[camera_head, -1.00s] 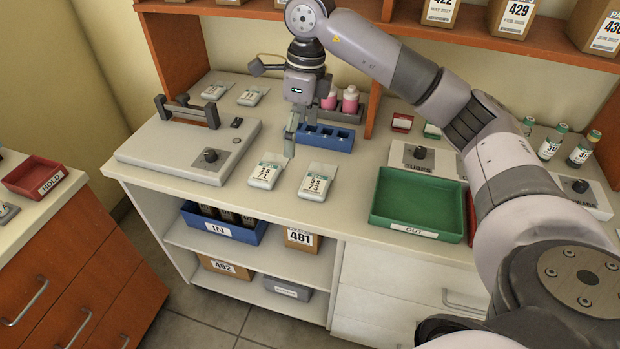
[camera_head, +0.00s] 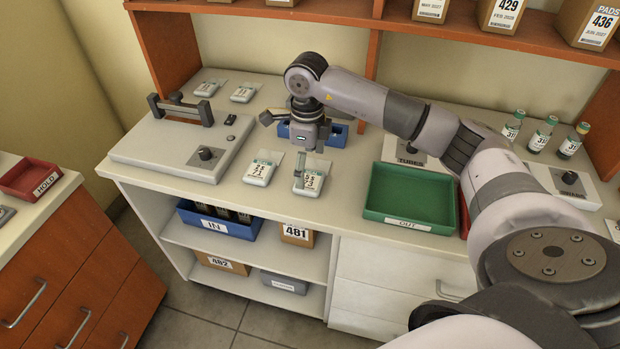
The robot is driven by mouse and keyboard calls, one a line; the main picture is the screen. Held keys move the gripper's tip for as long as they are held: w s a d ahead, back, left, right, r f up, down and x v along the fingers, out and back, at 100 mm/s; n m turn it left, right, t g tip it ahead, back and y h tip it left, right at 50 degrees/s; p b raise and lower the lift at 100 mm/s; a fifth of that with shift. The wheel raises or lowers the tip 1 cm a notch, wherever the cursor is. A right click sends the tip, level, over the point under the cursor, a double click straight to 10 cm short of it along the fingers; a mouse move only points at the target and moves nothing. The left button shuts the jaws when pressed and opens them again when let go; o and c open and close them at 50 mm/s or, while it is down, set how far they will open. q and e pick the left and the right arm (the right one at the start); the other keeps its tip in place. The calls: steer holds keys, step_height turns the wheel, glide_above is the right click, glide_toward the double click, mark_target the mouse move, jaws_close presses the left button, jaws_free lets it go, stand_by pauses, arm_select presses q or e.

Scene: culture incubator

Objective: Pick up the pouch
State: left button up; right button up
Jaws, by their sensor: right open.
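Two white labelled pouches lie side by side near the counter's front: the left pouch (camera_head: 259,172) and the right pouch (camera_head: 312,185). Two more pouches lie farther back, one (camera_head: 207,88) beside the other (camera_head: 244,93). My right gripper (camera_head: 301,170) points down with its fingers at the right pouch, open, and partly covers that pouch's back edge. I cannot tell whether the fingers touch it. My left gripper is out of view.
A grey sealing device (camera_head: 180,148) with a raised bar stands at left. A green OUT tray (camera_head: 408,209) stands to the right. A blue rack (camera_head: 336,135) is behind the gripper, partly hidden. Vials (camera_head: 542,134) and a TUBES plate (camera_head: 408,156) are farther right. Open shelves lie below.

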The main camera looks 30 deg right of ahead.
mark_target(309, 179)
steer(key=f, duration=0.3)
steer(key=f+p, duration=0.1)
steer(key=shift+w+d+f, duration=0.1)
steer(key=shift+d+f, duration=0.15)
steer(key=shift+f, duration=0.15)
steer(key=shift+c, duration=0.6)
steer(key=c, duration=1.1)
steer(key=shift+r, duration=0.15)
